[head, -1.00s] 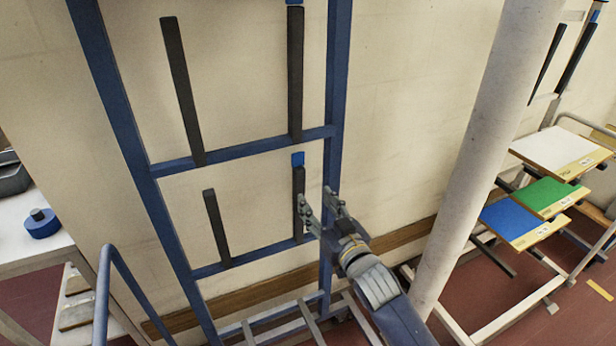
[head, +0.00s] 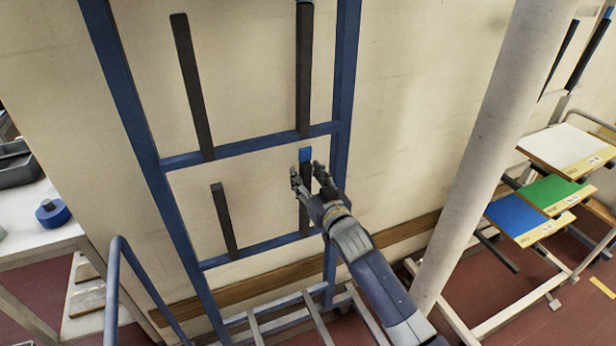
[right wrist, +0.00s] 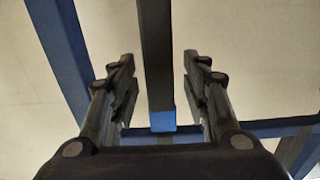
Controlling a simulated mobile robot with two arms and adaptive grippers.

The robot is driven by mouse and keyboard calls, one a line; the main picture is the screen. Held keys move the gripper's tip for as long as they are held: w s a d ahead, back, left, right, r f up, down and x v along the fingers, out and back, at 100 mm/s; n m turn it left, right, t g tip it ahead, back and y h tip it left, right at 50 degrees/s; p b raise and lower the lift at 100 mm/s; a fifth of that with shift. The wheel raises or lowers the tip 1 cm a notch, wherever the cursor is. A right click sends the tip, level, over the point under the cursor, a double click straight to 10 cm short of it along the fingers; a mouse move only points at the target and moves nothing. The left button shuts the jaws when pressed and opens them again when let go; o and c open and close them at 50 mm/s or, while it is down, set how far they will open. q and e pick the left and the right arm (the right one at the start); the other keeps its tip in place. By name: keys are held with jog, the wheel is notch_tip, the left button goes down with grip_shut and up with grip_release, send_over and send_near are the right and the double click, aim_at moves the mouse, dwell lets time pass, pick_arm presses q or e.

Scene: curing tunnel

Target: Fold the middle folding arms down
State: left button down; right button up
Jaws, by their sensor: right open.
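A blue rack frame (head: 250,145) carries dark folding arms, all standing upright. In the head view the upper pair shows a left arm (head: 190,80) and a right arm (head: 304,70). The lower pair shows a left arm (head: 224,220) and a right arm (head: 304,215) with a blue tip (head: 305,156). My right gripper (head: 306,170) is open, with its fingers near the top of the lower right arm. In the right wrist view, a dark arm (right wrist: 155,60) with a blue end (right wrist: 162,122) lies between the spread fingers. My left gripper is out of view.
A thick pale post (head: 480,150) stands right of the rack. Beyond it is another rack with a white panel (head: 565,148), a green panel (head: 550,193) and a blue panel (head: 525,215). A table (head: 50,235) with a blue roll (head: 53,213) is at left. A wall is behind.

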grip_shut()
jog(key=s+d+f+t+b, duration=0.1)
jog(key=s+f+t+b, duration=0.1)
jog(key=s+b, duration=0.3)
jog(key=s+d+f+t+y+b, duration=0.1)
jog(key=s+d+f+t+b, duration=0.1)
jog(key=s+b, duration=0.4)
jog(key=shift+d+f+t+y+b, duration=0.3)
jog(key=shift+t+b, duration=0.3)
jog(key=shift+b, duration=0.8)
